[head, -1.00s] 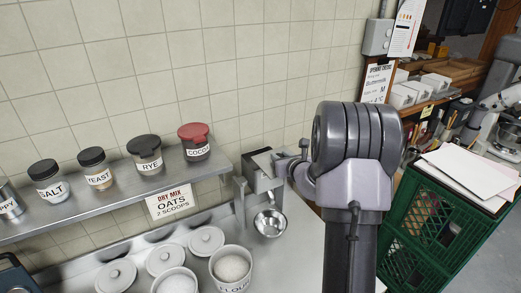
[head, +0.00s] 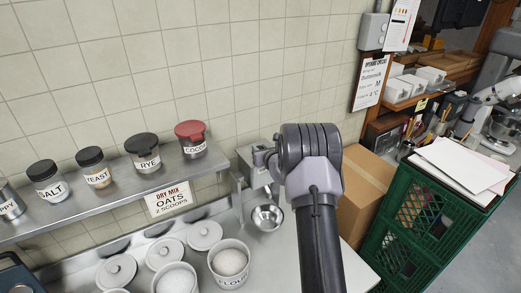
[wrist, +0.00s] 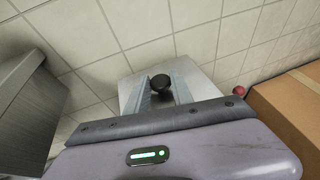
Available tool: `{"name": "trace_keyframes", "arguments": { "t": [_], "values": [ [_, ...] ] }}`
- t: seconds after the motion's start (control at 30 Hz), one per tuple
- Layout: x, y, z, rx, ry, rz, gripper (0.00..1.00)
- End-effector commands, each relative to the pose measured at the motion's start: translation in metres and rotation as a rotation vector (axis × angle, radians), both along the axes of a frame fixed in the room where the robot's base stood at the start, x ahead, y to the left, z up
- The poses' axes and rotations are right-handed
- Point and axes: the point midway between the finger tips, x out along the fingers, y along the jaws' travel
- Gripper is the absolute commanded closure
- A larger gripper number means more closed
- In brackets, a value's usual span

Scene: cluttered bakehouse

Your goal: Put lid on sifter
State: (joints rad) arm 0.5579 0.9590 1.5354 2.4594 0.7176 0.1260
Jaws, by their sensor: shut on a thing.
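My gripper (wrist: 160,90) is shut on the black knob (wrist: 159,81) of a flat grey lid (wrist: 133,92), seen in the wrist view. In the head view my arm hides the gripper and most or all of the lid. A metal box that looks like the sifter (head: 250,174) stands against the tiled wall at the back of the counter, just left of my arm. A small metal bowl (head: 266,218) is in front of it. I cannot tell whether the lid touches the sifter.
A shelf (head: 75,212) with several labelled jars runs along the wall on the left. White tubs and round lids (head: 205,235) crowd the counter below. A cardboard box (head: 365,190) stands right of my arm, beside green crates (head: 435,215). A red ball (wrist: 240,88) shows in the wrist view.

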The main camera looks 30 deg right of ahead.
Motion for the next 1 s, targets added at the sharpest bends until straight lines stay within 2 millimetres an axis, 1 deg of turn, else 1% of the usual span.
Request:
{"name": "trace_keyframes", "arguments": {
  "t": [0.03,0.07,0.1,0.13,0.17,0.43,0.53,0.57,0.67,0.8,0.9,1.0],
  "values": [
    [0.0,0.0,-0.003,0.0,-0.001,0.0,1.0],
    [0.0,0.0,-0.002,0.0,0.0,0.0,0.67],
    [0.0,0.0,-0.001,0.0,0.0,0.0,0.59],
    [0.0,0.0,-0.001,0.0,0.0,0.0,0.53],
    [0.0,0.0,-0.001,0.0,0.0,0.0,0.51],
    [0.0,0.0,0.0,0.0,0.0,0.0,0.51],
    [0.0,0.0,0.007,0.0,0.0,0.0,0.51],
    [-0.004,0.001,0.007,0.0,-0.001,0.0,0.51],
    [-0.024,0.006,0.012,0.001,0.0,-0.001,0.51],
    [-0.06,0.015,0.025,0.0,-0.001,-0.002,0.51],
    [-0.083,0.022,0.033,0.0,-0.001,-0.001,0.51],
    [-0.098,0.025,0.04,-0.001,-0.001,-0.001,0.51]
  ]
}}
